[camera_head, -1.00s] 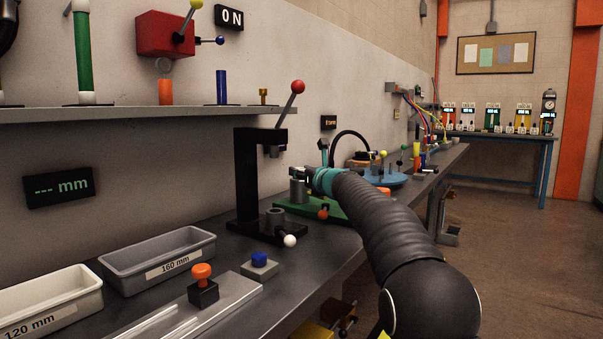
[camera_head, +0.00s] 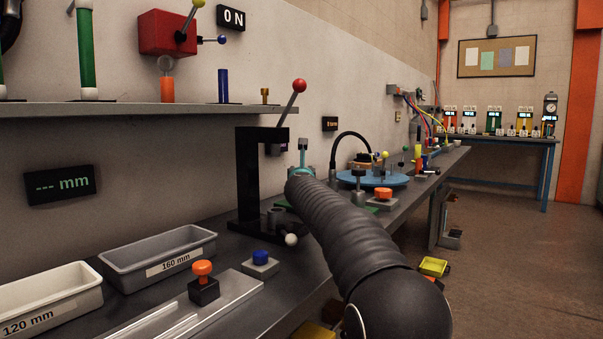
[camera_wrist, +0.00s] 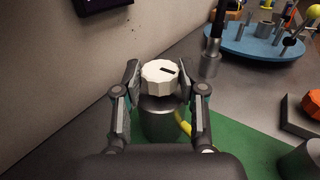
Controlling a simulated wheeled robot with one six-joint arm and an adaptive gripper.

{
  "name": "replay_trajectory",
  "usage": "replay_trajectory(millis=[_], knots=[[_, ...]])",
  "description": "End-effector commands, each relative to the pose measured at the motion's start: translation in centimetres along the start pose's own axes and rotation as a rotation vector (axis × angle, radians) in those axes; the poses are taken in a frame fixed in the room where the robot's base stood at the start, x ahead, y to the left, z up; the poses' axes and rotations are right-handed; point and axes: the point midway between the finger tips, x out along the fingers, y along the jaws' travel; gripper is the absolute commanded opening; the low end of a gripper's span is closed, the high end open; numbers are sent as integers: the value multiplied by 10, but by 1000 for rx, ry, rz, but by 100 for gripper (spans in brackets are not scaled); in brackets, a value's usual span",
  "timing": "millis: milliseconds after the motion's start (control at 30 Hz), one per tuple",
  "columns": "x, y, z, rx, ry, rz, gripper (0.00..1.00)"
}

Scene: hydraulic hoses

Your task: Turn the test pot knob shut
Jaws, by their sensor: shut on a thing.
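The test pot knob (camera_wrist: 160,75) is a white, faceted cap with a dark slot mark on its top, seen in the wrist view. It sits on the grey metal test pot (camera_wrist: 160,120), which stands on a green base (camera_wrist: 235,150). My gripper (camera_wrist: 158,82) has one finger on each side of the knob and is shut on it. The dark mark points to the right and slightly down in that view. In the head view my gripper (camera_head: 303,172) is mostly hidden behind my arm, and the knob and pot cannot be seen there.
A black press (camera_head: 247,185) with a red-ball lever stands just left of my arm. A blue round plate (camera_head: 372,179) with several pegs lies beyond. An orange button (camera_head: 383,194) and a grey post with a black top (camera_head: 358,187) stand to the right. A yellow hose (camera_wrist: 183,122) runs beside the pot.

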Motion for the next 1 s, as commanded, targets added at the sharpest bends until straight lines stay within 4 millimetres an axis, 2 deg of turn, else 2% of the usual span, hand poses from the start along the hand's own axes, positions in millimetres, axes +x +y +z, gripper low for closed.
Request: replay_trajectory(millis=[567, 600, 700, 1000], knots=[[-1, 1, 2, -1, -3, -42, 5], [-1, 1, 2, -1, -3, -42, 45], [-1, 1, 2, -1, -2, -42, 66], [-1, 0, 1, -1, -1, -43, 66]])
